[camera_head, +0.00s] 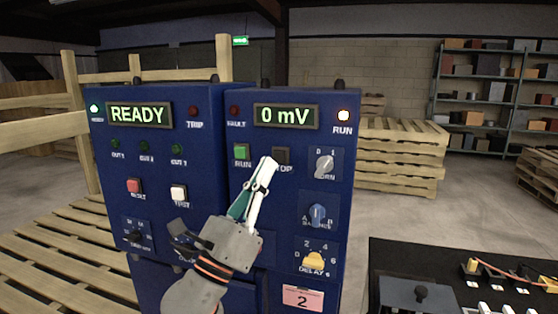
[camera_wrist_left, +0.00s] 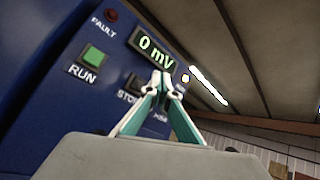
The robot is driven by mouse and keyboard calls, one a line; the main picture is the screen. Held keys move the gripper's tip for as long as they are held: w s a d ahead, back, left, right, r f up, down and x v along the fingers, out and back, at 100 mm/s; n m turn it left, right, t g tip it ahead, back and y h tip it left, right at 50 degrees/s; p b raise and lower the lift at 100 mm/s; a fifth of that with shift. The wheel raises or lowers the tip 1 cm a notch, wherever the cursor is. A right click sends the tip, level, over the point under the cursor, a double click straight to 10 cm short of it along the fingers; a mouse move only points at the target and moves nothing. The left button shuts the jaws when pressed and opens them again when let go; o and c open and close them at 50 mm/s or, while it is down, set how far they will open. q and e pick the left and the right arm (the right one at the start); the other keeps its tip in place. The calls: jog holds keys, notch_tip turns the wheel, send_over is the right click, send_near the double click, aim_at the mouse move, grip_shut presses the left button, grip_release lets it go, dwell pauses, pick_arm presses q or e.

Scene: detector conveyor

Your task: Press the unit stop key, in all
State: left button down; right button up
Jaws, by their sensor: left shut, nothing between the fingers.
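The dark stop key (camera_head: 282,155) is on the right blue cabinet, right of the green RUN key (camera_head: 241,152). Its label is partly covered by my left gripper (camera_head: 267,165). This gripper is shut and empty, with its fingertips at the key's lower left edge in the head view. In the left wrist view, the shut fingertips (camera_wrist_left: 161,82) are just right of the dark stop key (camera_wrist_left: 136,82). I cannot tell whether they touch it. The display (camera_head: 286,116) reads 0 mV, and the RUN lamp (camera_head: 343,115) is lit. My right gripper is not in view.
Selector knobs (camera_head: 324,164) line the cabinet's right side. The left blue cabinet has a READY display (camera_head: 138,115), a red key (camera_head: 134,186) and a white key (camera_head: 178,192). A dark console (camera_head: 400,258) stands at the lower right. Wooden pallets (camera_head: 400,160) stand behind.

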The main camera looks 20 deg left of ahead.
aim_at(280, 156)
pick_arm(q)
jog(key=shift+w+d+b, duration=0.1)
jog(key=shift+w+b, duration=0.2)
jog(key=shift+w, duration=1.5)
jog(key=shift+w, duration=0.1)
jog(key=shift+w, duration=0.35)
jog(key=shift+w+b, duration=0.3)
jog(key=shift+w, duration=0.2)
dwell(0.8)
jog(key=shift+s, duration=0.15)
jog(key=shift+s+p, duration=0.3)
jog(key=shift+s, duration=0.5)
